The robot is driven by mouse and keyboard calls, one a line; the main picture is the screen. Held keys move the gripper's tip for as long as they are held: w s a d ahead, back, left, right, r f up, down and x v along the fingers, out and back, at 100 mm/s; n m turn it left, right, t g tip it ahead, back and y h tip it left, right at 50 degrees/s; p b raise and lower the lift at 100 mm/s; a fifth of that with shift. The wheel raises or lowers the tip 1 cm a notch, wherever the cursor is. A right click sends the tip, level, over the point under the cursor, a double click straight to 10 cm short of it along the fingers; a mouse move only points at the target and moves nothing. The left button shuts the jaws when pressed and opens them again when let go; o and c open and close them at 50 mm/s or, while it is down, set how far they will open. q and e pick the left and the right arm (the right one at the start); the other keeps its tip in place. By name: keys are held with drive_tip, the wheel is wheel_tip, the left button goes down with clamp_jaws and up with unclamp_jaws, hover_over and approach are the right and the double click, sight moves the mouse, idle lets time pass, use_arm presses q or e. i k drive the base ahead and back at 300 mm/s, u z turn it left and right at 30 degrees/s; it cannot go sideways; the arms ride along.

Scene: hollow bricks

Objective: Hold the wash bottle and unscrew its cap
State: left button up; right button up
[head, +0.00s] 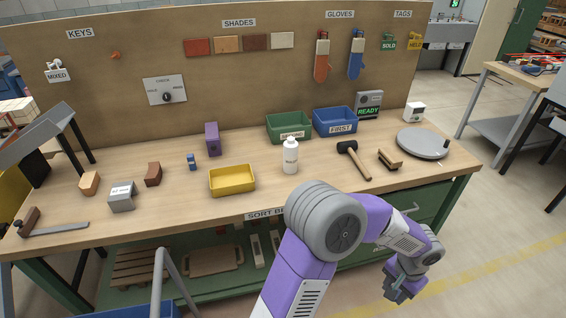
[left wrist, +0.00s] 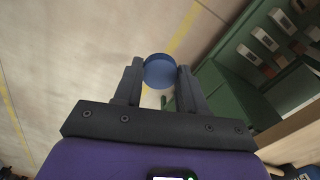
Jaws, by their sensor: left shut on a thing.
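The wash bottle (head: 290,158), white with a label, stands upright on the bench just right of the yellow tray. Its narrow top looks white, and no blue part shows on it. My left gripper (head: 398,292) hangs low over the floor in front of the bench, well away from the bottle. In the left wrist view its fingers are shut on a short, round blue cap (left wrist: 159,71). The cap cannot be made out clearly in the head view. My right gripper is not in view.
The bench (head: 270,203) holds a yellow tray (head: 232,190), green bin (head: 289,137), blue bin (head: 335,130), mallet (head: 355,160), brush (head: 390,159) and grey round plate (head: 423,144). Bench top around the bottle's front is clear. A lower shelf holds several items.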

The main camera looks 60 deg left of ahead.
sight(290, 146)
drive_tip(key=u, duration=1.85)
drive_tip(key=i, duration=0.55)
